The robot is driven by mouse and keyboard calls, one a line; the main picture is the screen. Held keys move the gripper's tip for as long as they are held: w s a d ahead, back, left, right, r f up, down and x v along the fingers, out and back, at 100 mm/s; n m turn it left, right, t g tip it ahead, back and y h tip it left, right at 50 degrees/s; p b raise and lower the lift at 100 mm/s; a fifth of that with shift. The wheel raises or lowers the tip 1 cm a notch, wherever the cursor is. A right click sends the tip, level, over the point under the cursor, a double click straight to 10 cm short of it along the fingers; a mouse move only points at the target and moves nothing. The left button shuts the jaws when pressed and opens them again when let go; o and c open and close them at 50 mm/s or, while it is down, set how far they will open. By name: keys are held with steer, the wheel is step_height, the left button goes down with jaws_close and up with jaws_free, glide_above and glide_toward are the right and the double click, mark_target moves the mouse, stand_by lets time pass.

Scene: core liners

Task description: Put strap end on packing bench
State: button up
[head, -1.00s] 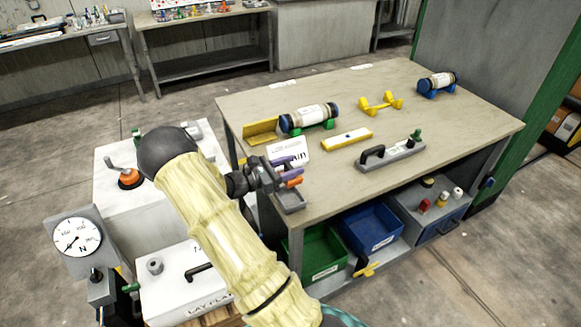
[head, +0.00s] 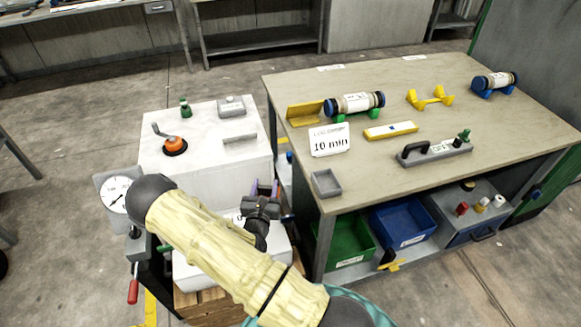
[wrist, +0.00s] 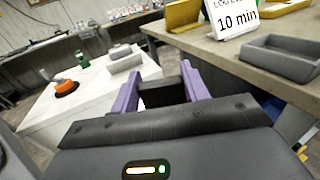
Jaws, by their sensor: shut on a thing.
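The bench with the tan top (head: 375,165), the likely packing bench, stands at the right. My gripper (head: 264,188) is left of its near left corner, by the gap between it and a white-topped cabinet (head: 205,135). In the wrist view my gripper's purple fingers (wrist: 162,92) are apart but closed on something.
A grey tray (head: 326,183) and a "10 min" sign (head: 330,140) stand near the bench's left edge. A blue-capped core liner (head: 355,104), a yellow bar (head: 390,131) and a handled grey tool (head: 434,152) lie further in. An orange-based lever (head: 174,145) stands on the cabinet.

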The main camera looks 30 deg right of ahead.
steer(key=s+a+f+n+t+y, duration=0.1)
steer(key=s+a+f+n+y, duration=0.1)
steer(key=a+f+n+y, duration=0.1)
steer(key=s+a+f+n+t+y, duration=0.2)
steer(key=a+f+n+y, duration=0.2)
steer(key=a+f+y, duration=0.2)
steer(key=shift+s+a+f+y, duration=0.25)
steer(key=shift+s+a+y, duration=0.05)
steer(key=shift+a+y, duration=0.45)
steer(key=shift+w, duration=0.15)
